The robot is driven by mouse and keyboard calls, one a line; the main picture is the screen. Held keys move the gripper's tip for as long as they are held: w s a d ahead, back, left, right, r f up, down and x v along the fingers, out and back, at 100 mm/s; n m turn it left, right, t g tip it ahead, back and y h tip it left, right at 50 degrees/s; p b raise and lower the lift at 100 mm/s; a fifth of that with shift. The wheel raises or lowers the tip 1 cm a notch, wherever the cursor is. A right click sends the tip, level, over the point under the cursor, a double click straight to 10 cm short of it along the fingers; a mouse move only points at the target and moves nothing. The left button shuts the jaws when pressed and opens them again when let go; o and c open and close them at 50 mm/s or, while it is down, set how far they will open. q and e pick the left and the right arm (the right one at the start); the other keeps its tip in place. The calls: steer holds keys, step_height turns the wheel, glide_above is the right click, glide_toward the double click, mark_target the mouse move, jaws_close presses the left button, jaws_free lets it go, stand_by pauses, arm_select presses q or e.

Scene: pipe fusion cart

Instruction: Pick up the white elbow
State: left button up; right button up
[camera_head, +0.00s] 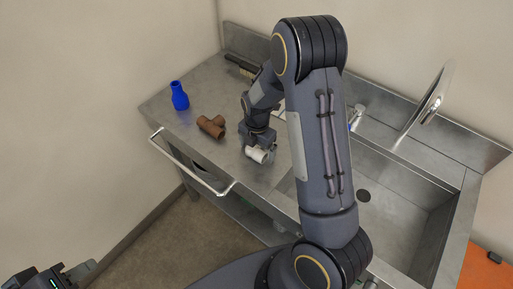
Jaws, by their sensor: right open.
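The white elbow (256,155) lies on the steel counter, near its front edge. My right gripper (260,150) points down at the elbow from above and is open, its fingers at or around the elbow. I cannot tell whether they touch it, and the gripper hides part of the elbow. My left gripper (78,271) is at the bottom left corner, away from the counter and partly cut off. Its jaw state is unclear.
A brown tee (211,126) and a blue reducer-shaped fitting (180,96) stand left of the elbow. A dark brush (240,64) lies at the back. A sink (405,205) with a tap (432,95) is at the right.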

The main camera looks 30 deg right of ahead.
steer(key=c, duration=1.1)
steer(key=shift+o, duration=0.2)
steer(key=shift+r, duration=0.1)
